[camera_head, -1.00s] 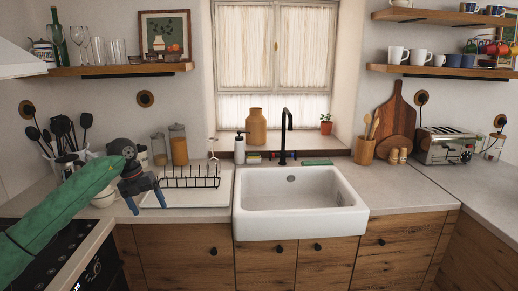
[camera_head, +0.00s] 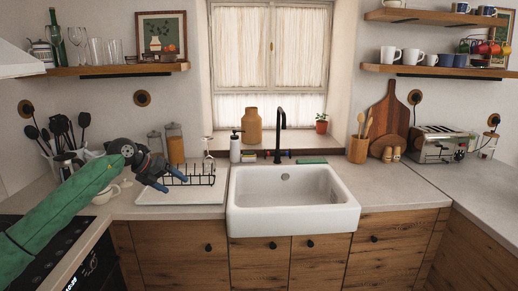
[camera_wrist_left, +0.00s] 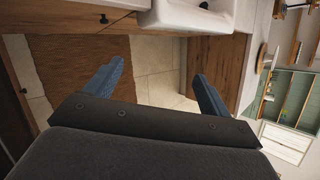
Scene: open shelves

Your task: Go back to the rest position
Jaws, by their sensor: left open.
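My left gripper (camera_head: 172,182) is at the end of the green arm that comes in from the left. It is over the left part of the white drainer tray (camera_head: 205,199) and in front of the black dish rack (camera_head: 202,181). Whether it touches the rack cannot be told. In the left wrist view its two blue fingers (camera_wrist_left: 158,85) stand wide apart with nothing between them. Beyond them are the floor, wooden cabinet fronts and part of the white sink. My right gripper is in neither view.
A stemmed glass (camera_head: 208,147) stands at the rack. The white sink (camera_head: 292,222) is to the right, with a black tap (camera_head: 281,130). Glass jars (camera_head: 175,145) and a white cup (camera_head: 104,195) are near my left arm. The counter right of the sink (camera_head: 385,188) is mostly clear.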

